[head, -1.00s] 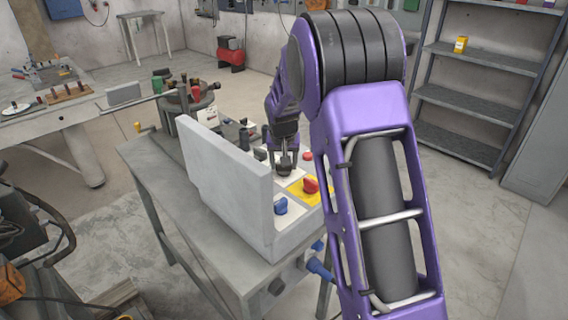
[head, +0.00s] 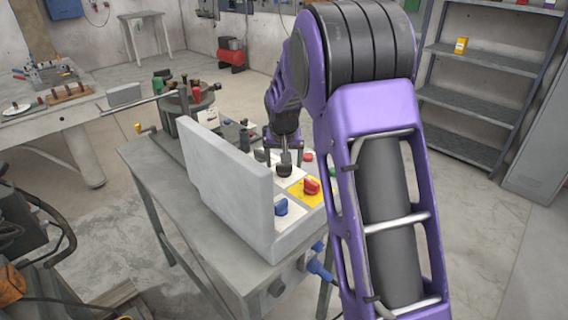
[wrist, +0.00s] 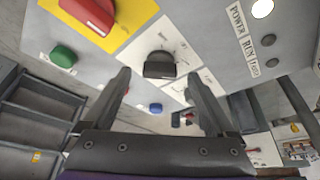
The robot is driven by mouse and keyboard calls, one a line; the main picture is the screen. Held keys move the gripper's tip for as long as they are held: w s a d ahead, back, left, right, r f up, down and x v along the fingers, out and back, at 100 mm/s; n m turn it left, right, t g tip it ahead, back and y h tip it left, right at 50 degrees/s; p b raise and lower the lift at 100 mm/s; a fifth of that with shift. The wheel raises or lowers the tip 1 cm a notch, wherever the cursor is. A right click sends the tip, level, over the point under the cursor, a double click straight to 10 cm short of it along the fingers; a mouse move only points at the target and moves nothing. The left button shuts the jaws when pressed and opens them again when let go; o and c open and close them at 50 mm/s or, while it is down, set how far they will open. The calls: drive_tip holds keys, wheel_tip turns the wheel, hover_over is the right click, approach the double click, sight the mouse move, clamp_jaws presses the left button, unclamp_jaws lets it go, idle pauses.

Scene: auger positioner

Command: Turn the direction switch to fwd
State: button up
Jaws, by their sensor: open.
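A black rotary knob (head: 284,171) stands on a white label plate on the sloped grey control panel. In the wrist view the black knob (wrist: 160,65) shows between and beyond my fingers; the lettering on its plate is too small to read. I cannot tell for certain which position it points to. My gripper (head: 284,152) is over the knob, fingers spread to either side and apart from it. It also shows in the wrist view (wrist: 160,78), open and empty.
A red knob (head: 311,186) on a yellow plate, a blue knob (head: 281,206) and a red button (head: 308,157) are close by. A green button (wrist: 63,56) and a lit white lamp (wrist: 262,8) show too. The raised grey lid (head: 232,178) stands left of the panel.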

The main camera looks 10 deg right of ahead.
drive_tip(key=p+v, duration=0.1)
drive_tip(key=v, duration=1.4)
drive_tip(key=shift+r, duration=0.25)
